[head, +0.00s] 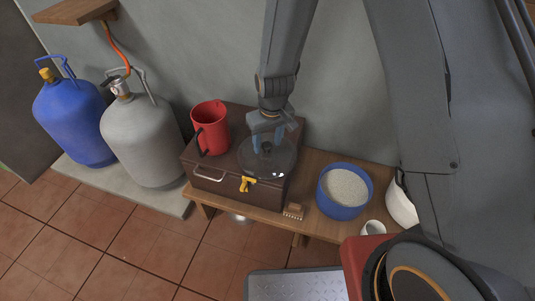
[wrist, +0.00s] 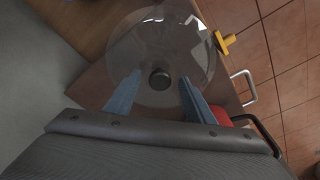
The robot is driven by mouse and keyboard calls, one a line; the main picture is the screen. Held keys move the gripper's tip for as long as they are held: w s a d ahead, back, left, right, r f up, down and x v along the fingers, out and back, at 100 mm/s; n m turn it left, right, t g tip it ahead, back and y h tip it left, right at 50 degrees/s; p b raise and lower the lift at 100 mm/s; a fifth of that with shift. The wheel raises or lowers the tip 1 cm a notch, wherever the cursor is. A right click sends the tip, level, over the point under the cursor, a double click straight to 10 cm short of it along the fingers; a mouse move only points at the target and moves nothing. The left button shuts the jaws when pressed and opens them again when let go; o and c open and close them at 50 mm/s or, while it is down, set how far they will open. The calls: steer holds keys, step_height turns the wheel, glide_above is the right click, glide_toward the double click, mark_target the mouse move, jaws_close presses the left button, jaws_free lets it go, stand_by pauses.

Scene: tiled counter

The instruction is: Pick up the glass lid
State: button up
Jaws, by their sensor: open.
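The glass lid (head: 281,163) is a clear round disc with a dark knob. It lies on top of a brown case (head: 216,177) in the head view. In the wrist view the lid (wrist: 158,42) fills the upper middle, and its dark knob (wrist: 159,79) shows between my fingers. My gripper (head: 267,146) points down over the lid from above. In the wrist view my gripper (wrist: 158,88) is open, with a blue finger on either side of the knob and gaps between. I cannot tell the exact height of the fingertips over the lid.
A red jug (head: 210,128) stands on the case, left of the lid. A yellow tap or latch (head: 247,184) sticks out at the case's front. A blue tub of white grains (head: 345,190) stands right on the wooden bench (head: 313,166). Two gas bottles stand left.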

steer(key=shift+c, duration=0.3)
jaws_close()
steer(key=shift+r, duration=0.15)
